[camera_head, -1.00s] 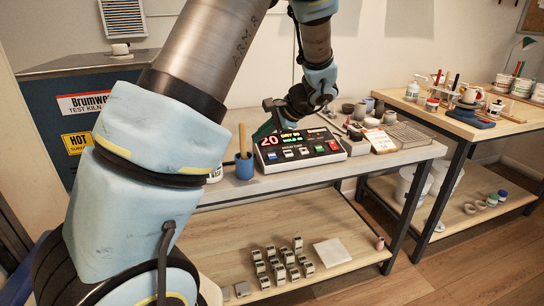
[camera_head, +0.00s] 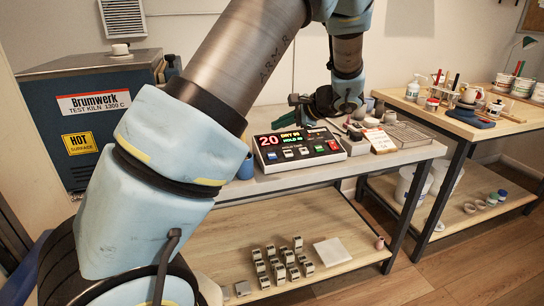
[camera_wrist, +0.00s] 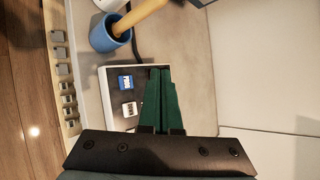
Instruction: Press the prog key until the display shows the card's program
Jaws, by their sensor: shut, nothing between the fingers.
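The control box (camera_head: 300,158) sits on the grey worktable. Its lit display (camera_head: 280,138) shows a red 20, a yellow line that looks like DRY 05 and a green HOLD line. Its keys include blue, white and red ones; their labels are too small to read. A blue key (camera_wrist: 125,82) and a white key (camera_wrist: 129,108) show in the wrist view, left of my gripper (camera_wrist: 161,72). The gripper's green fingers are shut and empty, over the box and apart from those keys. In the head view, my gripper (camera_head: 297,100) is above the box's back edge. A white-and-orange card (camera_head: 380,140) stands right of the box, its text unreadable.
A blue cup (camera_wrist: 104,36) holding a wooden handle stands close to the box; my arm mostly hides it in the head view. Small pots and a grey rack (camera_head: 409,135) lie to the right. A lower shelf (camera_head: 285,232) holds several small blocks.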

